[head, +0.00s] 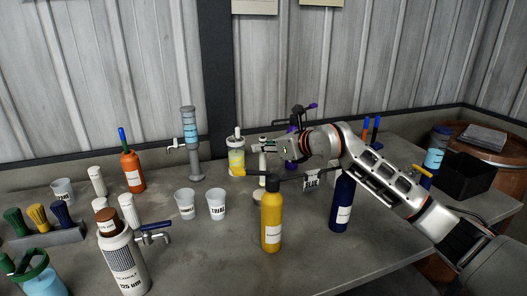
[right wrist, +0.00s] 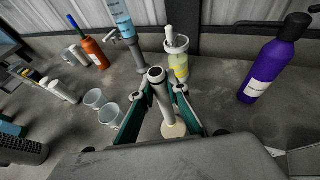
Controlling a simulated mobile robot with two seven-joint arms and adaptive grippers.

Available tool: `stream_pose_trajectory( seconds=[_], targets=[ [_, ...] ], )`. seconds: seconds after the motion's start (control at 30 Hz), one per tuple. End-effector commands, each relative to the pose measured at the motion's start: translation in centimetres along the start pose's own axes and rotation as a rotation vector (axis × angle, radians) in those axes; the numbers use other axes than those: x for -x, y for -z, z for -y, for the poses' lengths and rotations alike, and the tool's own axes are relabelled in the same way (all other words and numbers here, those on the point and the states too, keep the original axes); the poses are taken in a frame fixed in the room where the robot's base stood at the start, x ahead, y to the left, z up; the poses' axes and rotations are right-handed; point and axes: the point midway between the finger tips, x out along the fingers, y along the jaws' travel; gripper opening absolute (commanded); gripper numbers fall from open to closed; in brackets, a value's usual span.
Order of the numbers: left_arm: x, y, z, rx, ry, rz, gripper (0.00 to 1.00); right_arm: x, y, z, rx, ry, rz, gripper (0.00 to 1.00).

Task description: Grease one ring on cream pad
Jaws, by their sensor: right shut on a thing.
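My right gripper (head: 262,153) is at the middle of the bench, and its two fingers also show in the right wrist view (right wrist: 162,105). It is shut on a slim pale cylinder (right wrist: 157,88) with a rounded grey-white top, held between the fingers. A round cream pad (right wrist: 173,130) shows at the cylinder's lower end; I cannot tell whether they touch. In the head view the cylinder (head: 262,168) is partly hidden by the gripper and the yellow bottle. I cannot make out a ring or grease for certain. My left gripper is not in view.
A yellow-filled jar (head: 237,163) stands close behind the gripper. A yellow bottle (head: 271,222) and a navy bottle (head: 341,205) stand in front. A purple bottle (right wrist: 272,68) is to the right. Two cups (head: 217,205) (head: 185,203) and a blue column (head: 190,135) are left.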

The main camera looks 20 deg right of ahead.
Motion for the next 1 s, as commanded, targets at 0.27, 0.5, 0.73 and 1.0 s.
stream_pose_trajectory(
  seconds=[0.27, 0.5, 0.73, 1.0],
  targets=[
    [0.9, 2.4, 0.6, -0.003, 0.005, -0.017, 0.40, 1.2, -2.8, 0.0, 0.002, 0.001, 0.004, 0.00],
    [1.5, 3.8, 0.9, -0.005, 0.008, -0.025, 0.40, 1.8, -4.5, 0.0, 0.002, 0.000, 0.002, 0.00],
    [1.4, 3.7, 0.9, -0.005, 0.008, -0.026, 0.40, 1.8, -4.4, 0.0, 0.001, 0.000, 0.001, 0.00],
    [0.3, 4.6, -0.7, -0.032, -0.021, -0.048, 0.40, 3.5, -5.4, -2.4, 0.027, -0.058, 0.005, 0.00]
  ],
)
